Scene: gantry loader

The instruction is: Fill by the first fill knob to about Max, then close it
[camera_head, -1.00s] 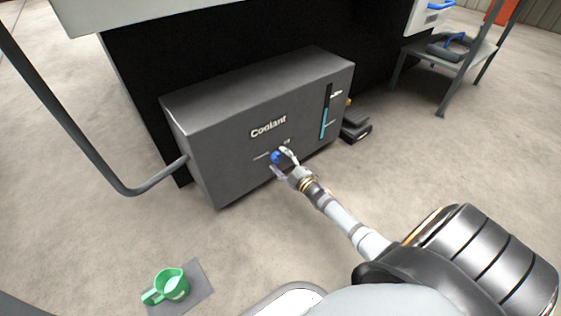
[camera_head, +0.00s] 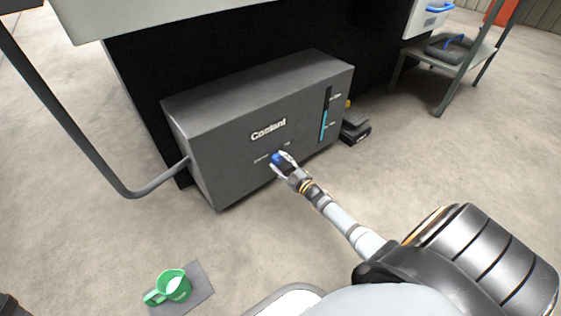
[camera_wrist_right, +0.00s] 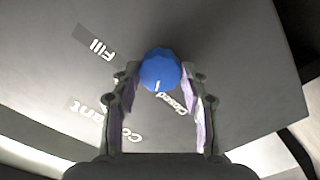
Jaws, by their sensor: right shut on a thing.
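The blue fill knob (camera_head: 277,158) is on the front of the dark grey Coolant tank (camera_head: 225,160). My right gripper (camera_head: 281,164) is shut on it, a finger on each side. In the right wrist view the knob (camera_wrist_right: 160,70) is between the fingertips of the gripper (camera_wrist_right: 158,82). Its white mark points down, near the "Closed" label (camera_wrist_right: 176,103); the "Fill" label (camera_wrist_right: 95,42) is at upper left. The black level gauge (camera_head: 326,97) at the tank's right shows cyan liquid to about half height. The printing beside it is too small to read.
A grey pipe (camera_head: 150,190) joins the tank's left side. A green jug (camera_head: 172,287) stands on a grey mat (camera_head: 200,283) on the floor at lower left. A dark object (camera_head: 356,128) lies right of the tank. A metal stand (camera_head: 463,68) is farther right.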

